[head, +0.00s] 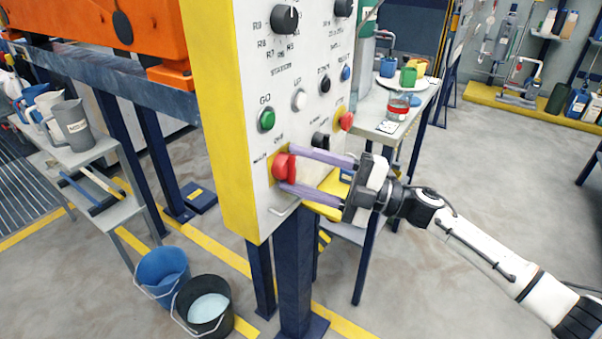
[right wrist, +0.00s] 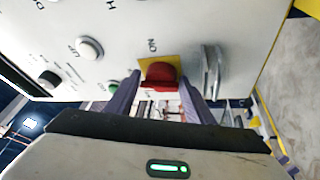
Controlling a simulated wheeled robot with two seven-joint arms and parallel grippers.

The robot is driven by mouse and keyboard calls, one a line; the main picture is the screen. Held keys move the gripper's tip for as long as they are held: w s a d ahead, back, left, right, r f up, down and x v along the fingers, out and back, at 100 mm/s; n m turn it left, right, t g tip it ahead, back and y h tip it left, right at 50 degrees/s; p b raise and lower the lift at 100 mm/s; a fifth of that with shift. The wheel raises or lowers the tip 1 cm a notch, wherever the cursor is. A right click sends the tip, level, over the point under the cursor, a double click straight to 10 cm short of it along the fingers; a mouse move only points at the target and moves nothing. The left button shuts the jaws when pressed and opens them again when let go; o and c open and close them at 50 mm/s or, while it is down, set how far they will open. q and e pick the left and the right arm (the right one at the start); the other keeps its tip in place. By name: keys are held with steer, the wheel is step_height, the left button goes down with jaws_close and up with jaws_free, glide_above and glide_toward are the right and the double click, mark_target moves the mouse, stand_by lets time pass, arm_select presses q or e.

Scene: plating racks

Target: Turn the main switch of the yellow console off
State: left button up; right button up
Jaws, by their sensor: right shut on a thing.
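The yellow console (head: 218,120) has a pale front panel with labelled knobs and buttons. Its main switch is the red knob (head: 283,167) low on the panel; it shows on a yellow plate in the right wrist view (right wrist: 160,74). My right gripper (head: 288,169) reaches in from the right, its two purple fingers on either side of the red knob and shut on it. In the right wrist view the fingers (right wrist: 160,98) flank the knob. The fingers partly hide the knob, and I cannot read its exact angle. My left gripper is not in view.
A green GO button (head: 266,119), a white UP button (head: 299,99) and a red button (head: 346,121) sit above the switch. A metal handle (right wrist: 211,70) juts out beside it. Two buckets (head: 205,304) stand on the floor below left. The floor at right is mostly clear.

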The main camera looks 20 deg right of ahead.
steer(key=shift+s+a+f+n+g, duration=0.15)
steer(key=shift+n+g, duration=0.25)
steer(key=shift+n, duration=0.5)
steer(key=shift+f, duration=0.1)
steer(key=o, duration=0.8)
steer(key=shift+s+d, duration=0.15)
steer(key=shift+d, duration=0.45)
steer(key=b+v, duration=0.1)
steer(key=v, duration=0.8)
steer(key=shift+r, duration=0.25)
steer(key=shift+f, duration=0.1)
